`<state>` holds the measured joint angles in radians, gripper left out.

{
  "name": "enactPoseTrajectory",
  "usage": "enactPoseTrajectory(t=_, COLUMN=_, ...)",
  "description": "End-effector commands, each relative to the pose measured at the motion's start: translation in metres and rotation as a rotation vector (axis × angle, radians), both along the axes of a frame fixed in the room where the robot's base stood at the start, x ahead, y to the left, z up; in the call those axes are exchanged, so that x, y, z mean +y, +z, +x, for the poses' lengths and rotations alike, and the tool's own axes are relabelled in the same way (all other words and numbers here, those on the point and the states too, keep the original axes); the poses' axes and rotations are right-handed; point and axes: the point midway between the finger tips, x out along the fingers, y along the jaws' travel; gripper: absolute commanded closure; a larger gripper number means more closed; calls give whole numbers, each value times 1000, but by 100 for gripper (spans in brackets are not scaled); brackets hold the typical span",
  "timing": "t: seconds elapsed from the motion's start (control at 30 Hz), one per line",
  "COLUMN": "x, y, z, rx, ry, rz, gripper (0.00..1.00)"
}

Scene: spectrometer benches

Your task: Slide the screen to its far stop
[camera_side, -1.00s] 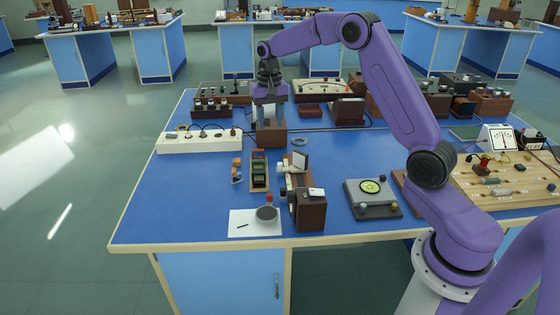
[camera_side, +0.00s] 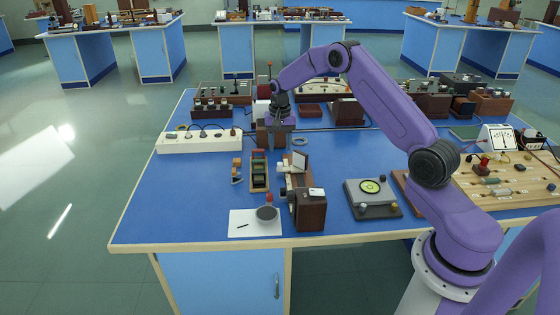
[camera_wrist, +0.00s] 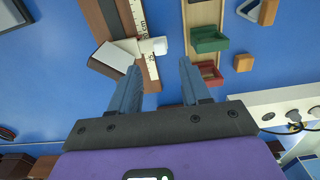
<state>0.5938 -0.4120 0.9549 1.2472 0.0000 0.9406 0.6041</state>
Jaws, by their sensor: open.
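The screen is a pale upright plate (camera_side: 300,161) on a wooden rail (camera_side: 296,181) in the side view. In the wrist view the plate (camera_wrist: 112,60) sits across the rail beside a centimetre scale (camera_wrist: 148,38), with a small white knob (camera_wrist: 153,45) at its side. My gripper (camera_side: 279,145) is beyond the far end of the rail in the side view. In the wrist view its two fingers are apart, with the gap (camera_wrist: 159,68) near the knob and nothing held. The screen's foot is partly hidden.
A rack with green and red trays (camera_side: 259,171) stands left of the rail. A dark brown box (camera_side: 312,211) is at the rail's near end. A white power strip (camera_side: 200,142) lies at the left.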

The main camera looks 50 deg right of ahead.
Motion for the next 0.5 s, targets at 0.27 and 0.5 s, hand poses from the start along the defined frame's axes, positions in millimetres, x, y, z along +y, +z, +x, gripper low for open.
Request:
enactPoseTrajectory(t=0.27, x=0, y=-48, z=-1, rx=1, ry=0, rz=0, gripper=53)
enactPoseTrajectory(t=0.5, x=0, y=-68, z=0, rx=-1, ry=0, rz=-1, gripper=53)
